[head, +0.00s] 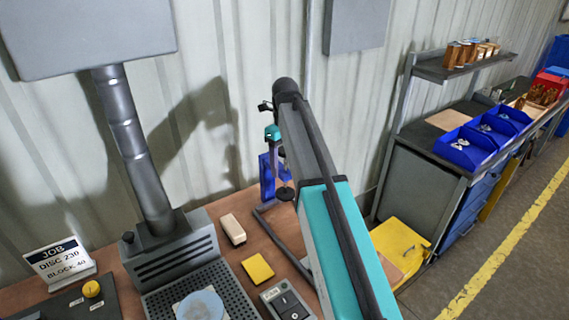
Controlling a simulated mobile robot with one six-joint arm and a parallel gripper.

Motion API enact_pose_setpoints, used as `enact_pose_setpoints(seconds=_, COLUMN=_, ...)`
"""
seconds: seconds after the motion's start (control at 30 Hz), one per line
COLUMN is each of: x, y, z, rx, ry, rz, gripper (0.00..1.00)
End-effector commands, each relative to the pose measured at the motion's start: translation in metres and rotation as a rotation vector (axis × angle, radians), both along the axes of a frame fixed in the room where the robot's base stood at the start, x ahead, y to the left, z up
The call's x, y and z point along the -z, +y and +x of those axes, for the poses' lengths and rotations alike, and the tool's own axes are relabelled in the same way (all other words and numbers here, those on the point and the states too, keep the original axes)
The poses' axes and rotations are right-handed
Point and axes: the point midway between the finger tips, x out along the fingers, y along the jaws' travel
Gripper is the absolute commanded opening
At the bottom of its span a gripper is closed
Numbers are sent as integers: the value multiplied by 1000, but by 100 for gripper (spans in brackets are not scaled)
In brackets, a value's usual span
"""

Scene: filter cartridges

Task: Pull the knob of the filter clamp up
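A grey housing (172,250) at the left carries a dark ribbed duct (130,140). A small black knob (128,237) stands on its left top corner; I cannot tell for sure whether this is the filter clamp's knob. A yellow round knob (91,289) sits on a dark panel at the lower left. My arm reaches away over the bench, and its far end, with the gripper (280,152), is small near the wall. It is well to the right of both knobs. The fingers are too small and partly hidden to judge.
On the bench (240,205) are a pale block (232,229), a yellow pad (258,268), a switch box (287,300) and a light blue disc (201,305) on a perforated plate. A blue upright (266,180) stands near my gripper. A job sign (60,260) stands left.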

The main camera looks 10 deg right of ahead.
Motion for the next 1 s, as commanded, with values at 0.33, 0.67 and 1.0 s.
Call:
enact_pose_setpoints(seconds=0.33, x=-2, y=0, z=0, rx=1, ry=0, rz=-1, gripper=63)
enact_pose_setpoints(seconds=0.67, x=-24, y=-1, z=1, rx=1, ry=-1, rz=-1, gripper=63)
enact_pose_setpoints(seconds=1.0, x=-64, y=-1, z=1, rx=1, ry=-1, rz=0, gripper=63)
